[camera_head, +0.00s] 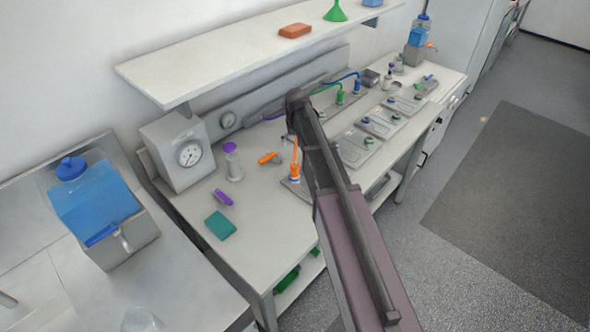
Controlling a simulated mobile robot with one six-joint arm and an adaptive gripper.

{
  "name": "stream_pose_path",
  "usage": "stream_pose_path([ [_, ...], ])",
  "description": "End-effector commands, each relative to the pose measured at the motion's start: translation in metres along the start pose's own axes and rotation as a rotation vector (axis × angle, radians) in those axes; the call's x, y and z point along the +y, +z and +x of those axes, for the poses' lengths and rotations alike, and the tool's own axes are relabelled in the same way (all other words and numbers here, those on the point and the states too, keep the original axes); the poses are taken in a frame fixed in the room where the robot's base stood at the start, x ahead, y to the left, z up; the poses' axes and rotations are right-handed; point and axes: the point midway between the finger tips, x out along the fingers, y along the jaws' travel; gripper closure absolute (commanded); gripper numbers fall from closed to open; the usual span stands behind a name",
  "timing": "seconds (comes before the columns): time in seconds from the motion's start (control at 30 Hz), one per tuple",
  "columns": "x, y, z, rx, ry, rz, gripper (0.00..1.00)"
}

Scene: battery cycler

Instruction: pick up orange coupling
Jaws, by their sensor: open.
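A small orange coupling (268,158) lies on its side on the white bench, right of a clear purple-topped cylinder. A second orange piece (294,172) stands upright on a grey plate (297,187), with a thin orange stem rising from it. My gripper (287,142) is small in view, just beyond the upright orange piece and to the right of the lying one. It is open, and I see nothing held in it. My own arm crosses the bench and hides part of the plates behind it.
A gauge box (178,152), the purple-topped cylinder (233,164), a purple piece (223,197) and a teal block (220,225) stand or lie to the left. A shelf (230,62) overhangs the back. Green and blue hoses stand beyond my arm. The bench's front left is mostly clear.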

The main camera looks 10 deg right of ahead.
Motion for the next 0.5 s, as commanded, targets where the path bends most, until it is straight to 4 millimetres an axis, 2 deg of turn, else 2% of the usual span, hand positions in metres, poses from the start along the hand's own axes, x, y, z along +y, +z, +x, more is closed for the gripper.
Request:
stream_pose_path([
  [0.5,0.001,0.0,0.033,0.0,0.0,0.001,0.07],
])
